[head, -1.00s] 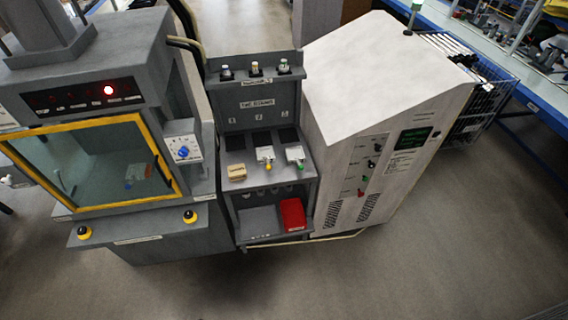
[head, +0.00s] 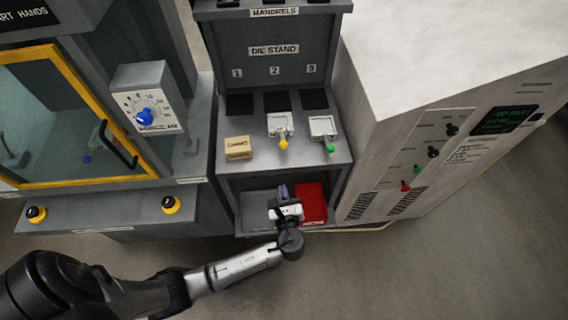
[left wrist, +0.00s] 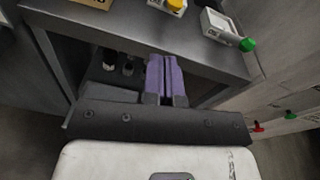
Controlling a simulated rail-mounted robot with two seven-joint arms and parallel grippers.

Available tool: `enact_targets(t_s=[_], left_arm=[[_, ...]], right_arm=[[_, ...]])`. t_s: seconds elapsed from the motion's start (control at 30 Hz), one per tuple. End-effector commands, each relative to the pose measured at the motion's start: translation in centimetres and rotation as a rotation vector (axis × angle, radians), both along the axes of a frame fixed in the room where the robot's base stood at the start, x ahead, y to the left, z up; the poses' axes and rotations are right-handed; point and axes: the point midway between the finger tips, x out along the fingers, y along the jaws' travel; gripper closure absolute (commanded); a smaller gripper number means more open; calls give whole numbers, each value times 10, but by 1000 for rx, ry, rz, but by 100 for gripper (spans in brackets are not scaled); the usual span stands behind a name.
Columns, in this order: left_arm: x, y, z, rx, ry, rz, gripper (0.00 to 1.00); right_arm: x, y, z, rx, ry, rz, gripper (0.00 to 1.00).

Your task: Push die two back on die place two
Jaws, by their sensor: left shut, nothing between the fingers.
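Die two (head: 280,124) is a pale grey block with a yellow knob at its front. It sits on the die stand's shelf (head: 252,172), in front of die place two (head: 277,101), a dark square below the label 2. In the left wrist view, die two (left wrist: 176,5) shows only in part at the top edge. My left gripper (head: 283,188) has purple fingers, shut and empty, in front of the stand and below the shelf edge, apart from die two. The fingers also show in the left wrist view (left wrist: 165,78). My right gripper is out of view.
A green-knobbed die (head: 323,128) sits right of die two, and a tan block (head: 238,148) sits left. A red bin (head: 312,202) is in the lower bay. A yellow-framed machine door (head: 107,148) is left; a white cabinet (head: 440,60) is right.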

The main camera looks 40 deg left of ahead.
Motion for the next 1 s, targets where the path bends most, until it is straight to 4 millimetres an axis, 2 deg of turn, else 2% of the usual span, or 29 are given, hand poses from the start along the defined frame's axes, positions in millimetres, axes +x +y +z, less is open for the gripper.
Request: enact_targets(t_s=[0.03, 0.1, 0.33, 0.8, 1.0], left_arm=[[6, -2, -9, 57, 13, -14, 100], [11, -4, -10, 122, 28, -28, 100], [28, 3, -9, 205, 47, -44, 100], [87, 63, -9, 202, 48, -43, 100], [104, 81, -9, 200, 48, -44, 100]], right_arm=[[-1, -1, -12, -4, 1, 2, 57], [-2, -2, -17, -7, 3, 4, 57], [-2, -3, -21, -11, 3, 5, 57], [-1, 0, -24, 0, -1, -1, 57], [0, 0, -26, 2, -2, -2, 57]])
